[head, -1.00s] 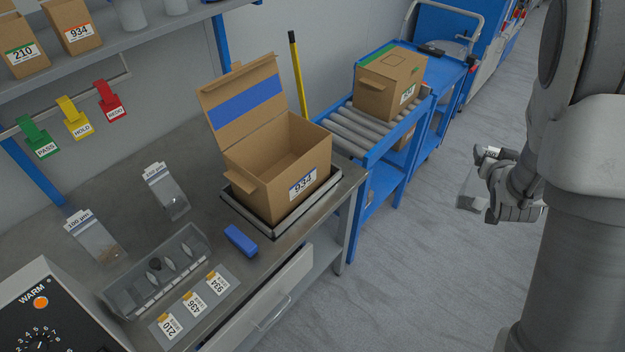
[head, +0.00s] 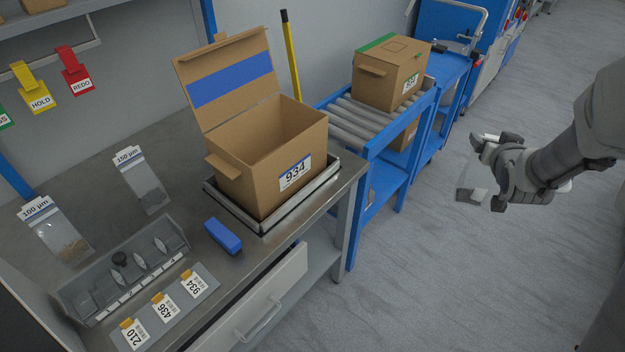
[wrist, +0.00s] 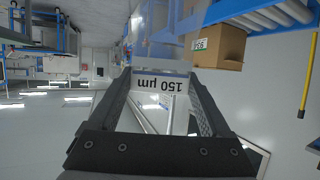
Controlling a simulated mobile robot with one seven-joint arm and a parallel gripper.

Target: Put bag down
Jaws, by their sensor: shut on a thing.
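My gripper (head: 484,142) is shut on a small clear bag (head: 473,186), in the air over the floor right of the bench and rollers. In the wrist view my gripper (wrist: 163,68) pinches the bag's white header (wrist: 160,87), printed 150 µm, which appears upside down. The bag is see-through, with a little grey matter low in it. Two other labelled bags lie on the grey bench (head: 95,165): a 100 µm bag (head: 62,240) and a 150 µm bag (head: 146,190).
An open carton (head: 265,175) marked 934 sits on a scale platform (head: 295,208). Nearby are a blue block (head: 223,236), a slotted grey tray (head: 130,275) and a tag plate (head: 210,290). A closed carton (head: 385,80) stands on the rollers (head: 345,130). A drawer (head: 265,290) is partly open.

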